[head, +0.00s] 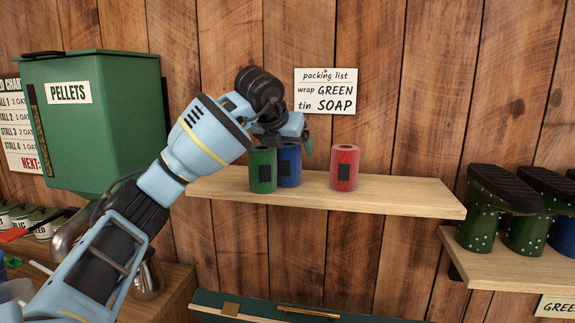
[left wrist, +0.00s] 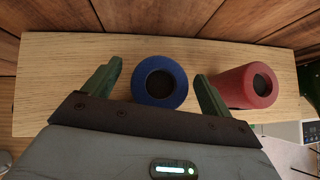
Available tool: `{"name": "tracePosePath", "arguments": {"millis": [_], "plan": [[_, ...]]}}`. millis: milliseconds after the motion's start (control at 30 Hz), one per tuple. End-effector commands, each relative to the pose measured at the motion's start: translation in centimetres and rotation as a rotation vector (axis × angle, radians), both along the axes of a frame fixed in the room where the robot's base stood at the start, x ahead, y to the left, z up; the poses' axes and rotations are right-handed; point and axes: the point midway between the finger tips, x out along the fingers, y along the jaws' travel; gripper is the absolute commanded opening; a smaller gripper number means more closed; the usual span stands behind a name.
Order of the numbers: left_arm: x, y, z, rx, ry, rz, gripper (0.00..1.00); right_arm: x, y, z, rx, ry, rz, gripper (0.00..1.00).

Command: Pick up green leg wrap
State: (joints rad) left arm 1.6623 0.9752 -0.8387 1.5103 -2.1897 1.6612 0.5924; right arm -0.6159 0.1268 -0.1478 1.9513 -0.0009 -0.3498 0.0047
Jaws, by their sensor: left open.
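The green leg wrap (head: 263,171) stands upright on the wooden wall shelf, at the front left of a blue wrap (head: 290,165). My left gripper (head: 284,134) is open and empty, just above these two wraps in the head view. In the left wrist view, the blue wrap (left wrist: 160,82) shows between the two spread fingers, with no visible grip on it. The green wrap does not show in the left wrist view. A red wrap (head: 344,168) stands apart to the right, and it also shows right of the fingers in the left wrist view (left wrist: 246,86).
The shelf (head: 410,195) is bare right of the red wrap. A packing list sign (head: 326,91) hangs on the plank wall behind. A green PELLETS bin (head: 95,125) is at the left. Boots (head: 490,215) stand on a lower shelf at the right.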

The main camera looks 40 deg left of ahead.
Motion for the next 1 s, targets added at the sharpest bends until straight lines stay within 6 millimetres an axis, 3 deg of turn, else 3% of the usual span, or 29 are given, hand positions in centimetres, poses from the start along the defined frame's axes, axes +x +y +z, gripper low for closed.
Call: {"name": "tracePosePath", "arguments": {"millis": [267,667,1000], "plan": [[0.25,0.06,-0.25,0.001,-0.001,-0.001,0.84,0.08,-0.04,0.08,-0.001,-0.003,0.000,0.36],[0.24,0.05,-0.22,0.000,-0.001,0.000,0.35,0.07,-0.06,0.06,-0.002,-0.002,0.001,0.36],[0.26,0.04,0.12,0.000,-0.003,-0.001,0.34,0.02,-0.08,0.01,-0.002,-0.001,0.001,0.36]]}}
